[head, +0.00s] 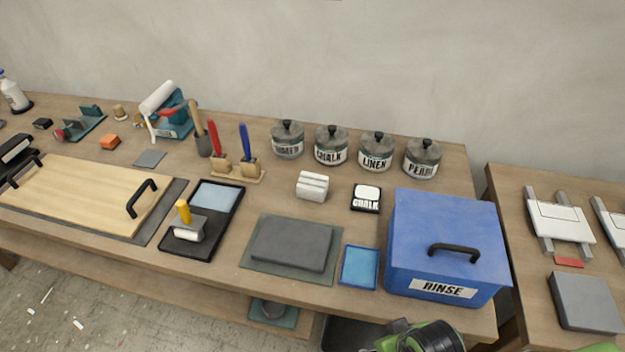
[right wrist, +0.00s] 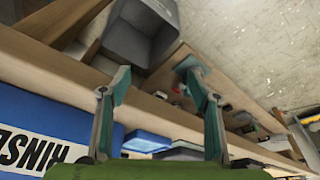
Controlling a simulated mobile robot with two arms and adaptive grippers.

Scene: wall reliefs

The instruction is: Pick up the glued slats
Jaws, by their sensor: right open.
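A pale wooden board (head: 80,194) with lengthwise seams, which looks like the glued slats, lies flat at the left of the bench. A black handle stands at each end, the right one (head: 142,198) and the left one (head: 24,170). The board rests on a dark grey mat (head: 165,215). My right gripper (right wrist: 157,78) is open and empty in the right wrist view, near the bench's front edge and the blue RINSE box. It is far to the right of the board. My left gripper is not in view.
The blue RINSE box (head: 447,235), a blue tray (head: 359,267), a grey slab (head: 291,244) and a black roller tray (head: 205,220) line the front. Labelled jars (head: 331,146) stand behind. A second table (head: 520,230) is at right. A grey bin (right wrist: 140,30) is below.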

